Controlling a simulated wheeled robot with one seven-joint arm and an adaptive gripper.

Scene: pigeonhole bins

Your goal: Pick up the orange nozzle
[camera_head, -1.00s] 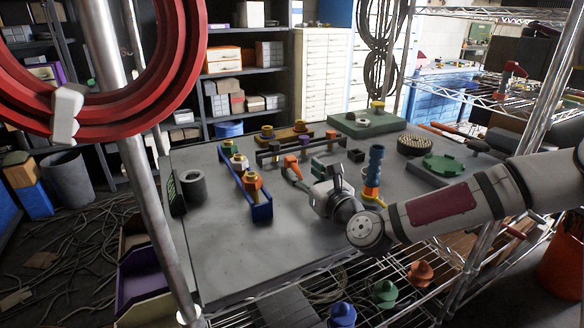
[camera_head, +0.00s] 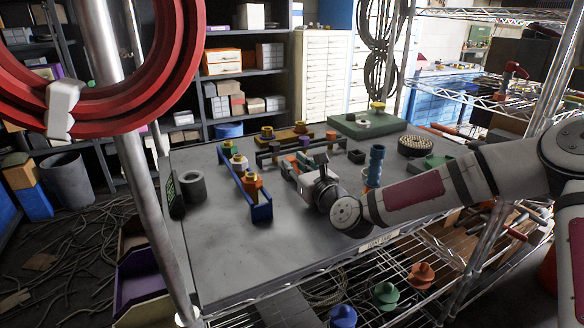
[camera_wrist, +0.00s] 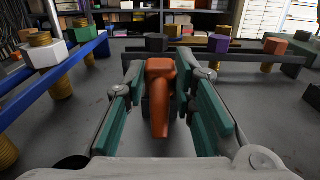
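The orange nozzle (camera_wrist: 160,92) stands in the middle of the wrist view, with its rounded head at the top and a tapered spout pointing down towards the camera. My gripper (camera_wrist: 160,80) has its green-padded fingers on either side of the nozzle. The fingers look open, with narrow gaps beside the nozzle; touch cannot be made out clearly. In the head view my gripper (camera_head: 297,168) is low over the grey tabletop, right of the blue rail, and its fingers largely hide the nozzle.
A blue rail (camera_head: 260,213) with hex-headed pieces stands to the left. A dark rail (camera_head: 268,158) with coloured pieces crosses behind. A blue stacked piece (camera_head: 375,165) stands to the right. The front of the grey tabletop (camera_head: 235,260) is clear.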

